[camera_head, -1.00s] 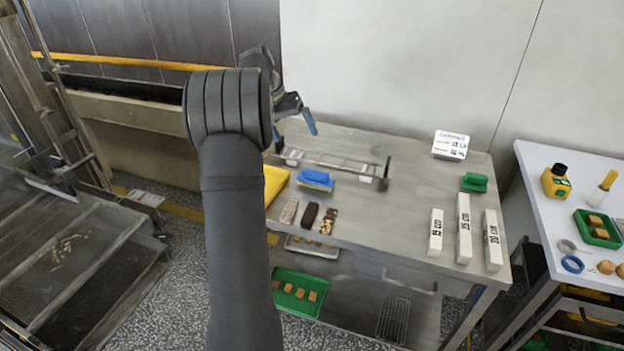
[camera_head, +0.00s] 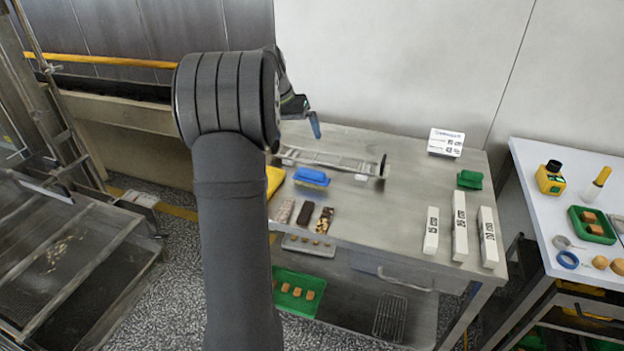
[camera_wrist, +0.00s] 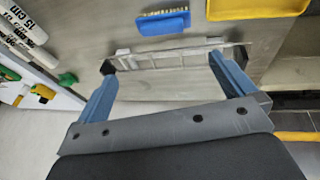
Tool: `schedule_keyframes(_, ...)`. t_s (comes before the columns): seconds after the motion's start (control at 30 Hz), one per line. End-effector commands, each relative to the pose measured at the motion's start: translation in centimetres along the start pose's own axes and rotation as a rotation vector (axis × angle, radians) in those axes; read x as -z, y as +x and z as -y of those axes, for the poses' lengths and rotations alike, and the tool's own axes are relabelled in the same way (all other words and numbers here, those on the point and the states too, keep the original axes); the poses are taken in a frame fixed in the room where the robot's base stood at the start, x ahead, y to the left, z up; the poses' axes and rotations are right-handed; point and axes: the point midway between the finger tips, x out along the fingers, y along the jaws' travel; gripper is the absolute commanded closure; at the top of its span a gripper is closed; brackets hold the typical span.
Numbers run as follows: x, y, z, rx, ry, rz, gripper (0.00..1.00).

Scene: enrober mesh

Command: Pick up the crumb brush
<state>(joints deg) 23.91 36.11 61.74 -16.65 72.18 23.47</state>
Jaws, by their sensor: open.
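The crumb brush (camera_head: 311,177), blue with a pale bristle strip, lies on the steel table left of its middle. It also shows at the top of the wrist view (camera_wrist: 163,22), with its bristles visible along one side. My gripper (camera_head: 314,126) is above the back left of the table, largely hidden behind my arm in the head view. In the wrist view my gripper (camera_wrist: 160,65) has its two blue fingers spread wide with nothing between them. The brush lies beyond the fingertips, not touching them.
A metal rack (camera_head: 335,163) lies just behind the brush and shows between the fingertips in the wrist view. A yellow tray (camera_wrist: 258,8) is beside the brush. Several bars lie in front of it. White length blocks (camera_head: 459,226) and a green item (camera_head: 470,179) are farther right; the table's middle is clear.

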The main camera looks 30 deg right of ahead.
Motion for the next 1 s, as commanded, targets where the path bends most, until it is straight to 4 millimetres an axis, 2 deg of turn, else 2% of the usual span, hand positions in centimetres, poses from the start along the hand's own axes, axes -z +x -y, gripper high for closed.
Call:
schedule_keyframes(0.03, -0.5, -0.4, -1.1, 0.038, 0.019, -0.023, 0.00)
schedule_keyframes(0.13, -1.4, -0.7, -2.4, 0.107, 0.051, -0.068, 0.00)
schedule_keyframes(0.37, -2.3, -0.5, -3.5, 0.177, 0.092, -0.119, 0.00)
schedule_keyframes(0.47, -2.1, 0.8, -3.3, 0.179, 0.093, -0.120, 0.00)
schedule_keyframes(0.8, -1.2, 8.0, -2.0, 0.177, 0.092, -0.118, 0.00)
schedule_keyframes(1.0, -0.8, 10.6, -1.5, 0.177, 0.092, -0.120, 0.00)
